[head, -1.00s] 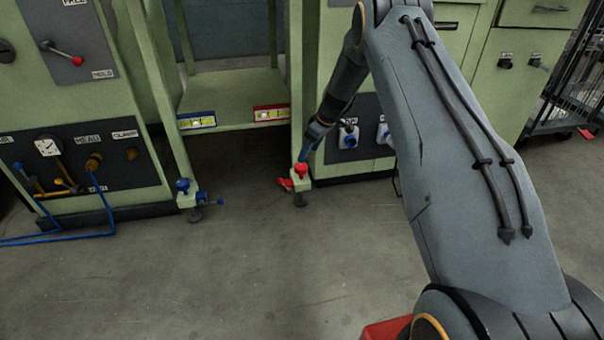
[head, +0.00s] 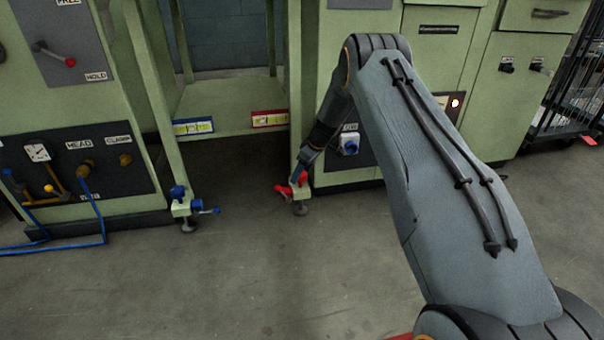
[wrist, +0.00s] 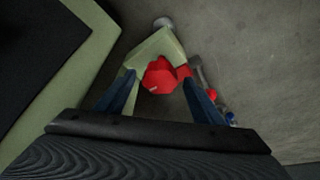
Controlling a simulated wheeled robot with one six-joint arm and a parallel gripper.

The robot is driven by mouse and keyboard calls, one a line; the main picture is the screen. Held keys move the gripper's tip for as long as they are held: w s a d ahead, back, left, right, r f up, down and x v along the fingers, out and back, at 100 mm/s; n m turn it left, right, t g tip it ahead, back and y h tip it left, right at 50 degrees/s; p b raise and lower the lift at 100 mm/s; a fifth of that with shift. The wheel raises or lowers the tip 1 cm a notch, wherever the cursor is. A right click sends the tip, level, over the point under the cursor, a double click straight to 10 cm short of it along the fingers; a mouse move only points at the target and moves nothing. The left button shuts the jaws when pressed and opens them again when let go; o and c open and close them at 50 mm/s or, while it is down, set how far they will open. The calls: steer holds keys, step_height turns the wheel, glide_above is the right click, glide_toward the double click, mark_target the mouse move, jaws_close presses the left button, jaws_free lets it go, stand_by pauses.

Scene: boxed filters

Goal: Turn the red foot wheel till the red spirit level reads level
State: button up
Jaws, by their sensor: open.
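The red foot wheel (wrist: 160,77) sits on its pale green foot bracket, low on the right leg of the green stand. In the wrist view my gripper (wrist: 160,88) is open, with one blue finger on either side of the wheel. I cannot tell whether either finger touches it. In the head view my gripper (head: 302,172) is at the red wheel and hides part of it. The red spirit level (head: 270,119) is on the front of the shelf, at its right end. Its bubble is too small to read.
A blue spirit level (head: 193,127) is at the shelf's left end. A blue foot wheel (head: 178,192) is on the left leg. A red lever (head: 284,190) sticks out beside the red wheel. Green cabinets stand on both sides; the floor in front is clear.

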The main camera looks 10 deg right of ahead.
steer(key=shift+c, duration=0.2)
steer(key=c, duration=1)
